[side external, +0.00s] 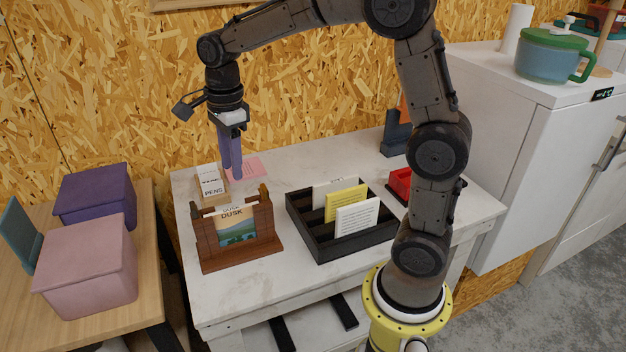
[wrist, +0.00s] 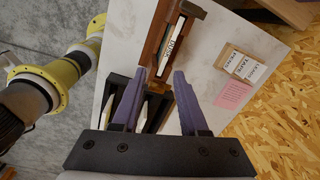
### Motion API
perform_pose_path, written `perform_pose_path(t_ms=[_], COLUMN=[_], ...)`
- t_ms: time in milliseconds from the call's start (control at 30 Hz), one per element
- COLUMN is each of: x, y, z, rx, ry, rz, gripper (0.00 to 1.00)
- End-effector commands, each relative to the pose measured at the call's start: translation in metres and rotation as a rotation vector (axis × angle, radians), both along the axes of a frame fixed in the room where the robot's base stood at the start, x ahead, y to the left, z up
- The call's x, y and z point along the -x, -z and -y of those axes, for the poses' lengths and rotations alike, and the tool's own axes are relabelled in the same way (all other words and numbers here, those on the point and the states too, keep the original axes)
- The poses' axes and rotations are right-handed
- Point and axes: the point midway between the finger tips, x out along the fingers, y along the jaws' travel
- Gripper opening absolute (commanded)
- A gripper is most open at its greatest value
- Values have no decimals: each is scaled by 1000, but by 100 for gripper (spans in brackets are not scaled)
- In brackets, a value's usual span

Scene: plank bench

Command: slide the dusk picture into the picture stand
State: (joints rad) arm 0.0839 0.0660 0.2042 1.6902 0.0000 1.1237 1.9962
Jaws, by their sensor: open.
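The dusk picture (side external: 238,230), a card lettered DUSK with a landscape on it, stands upright in the brown wooden picture stand (side external: 240,259) on the white bench. Its top edge shows between the stand's posts; I cannot tell how deep it sits. In the wrist view the stand (wrist: 153,48) is seen from above, with the pale card edge (wrist: 172,45) lying along it. My gripper (side external: 231,172) hangs above and behind the stand, fingers pointing down, apart from it. In the wrist view its purple fingers (wrist: 160,74) are spread with nothing held between them.
A black sorter (side external: 325,252) holding several cards stands right of the stand. A PENS box (side external: 211,185) and a pink note (side external: 246,167) lie behind the stand. A red item (side external: 400,183) sits farther right. Pink (side external: 88,270) and purple (side external: 95,196) boxes occupy the side table.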

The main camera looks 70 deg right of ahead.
Motion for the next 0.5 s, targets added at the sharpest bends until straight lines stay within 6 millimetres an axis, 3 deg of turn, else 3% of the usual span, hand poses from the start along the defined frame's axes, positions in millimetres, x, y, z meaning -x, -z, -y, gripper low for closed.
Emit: perform_pose_path(t_ms=[200,500], x=[64,151], y=[-35,-44], z=[-13,-26], rx=[74,284], ry=[-561,-1346], rz=[119,239], gripper=[43,43])
